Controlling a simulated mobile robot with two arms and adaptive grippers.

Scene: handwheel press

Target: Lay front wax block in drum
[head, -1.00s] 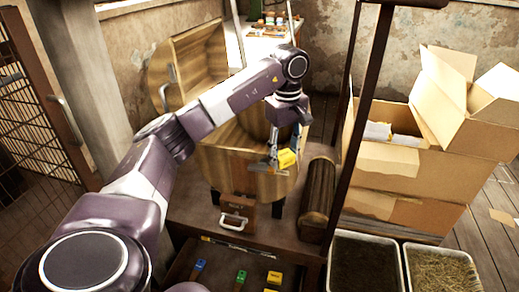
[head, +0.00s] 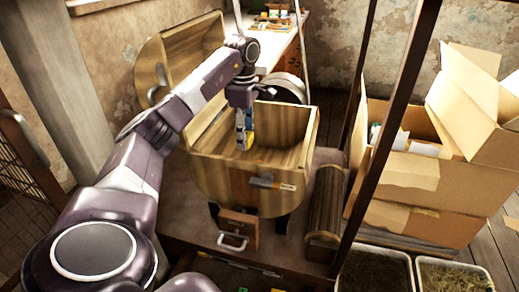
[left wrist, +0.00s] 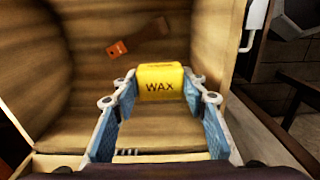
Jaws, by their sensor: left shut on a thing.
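The wooden drum (head: 232,184) stands on a dark bench with its curved lid (head: 181,58) swung open to the left. My left gripper (head: 246,142) points down into the drum's opening, shut on the yellow wax block (left wrist: 160,85). In the left wrist view the block, lettered WAX, sits between both fingers (left wrist: 160,90), with the drum's inner wall around it. In the head view only a yellow strip of the block shows behind the fingers. I cannot tell whether the block touches the drum's floor. My right gripper is not in view.
A small orange piece (left wrist: 117,48) shows on the drum's inside. A latch (head: 270,184) is on the drum's front. A dark upright post (head: 390,125) and a ribbed wooden roll (head: 326,205) stand to the right. Open cardboard boxes (head: 400,222) are farther right.

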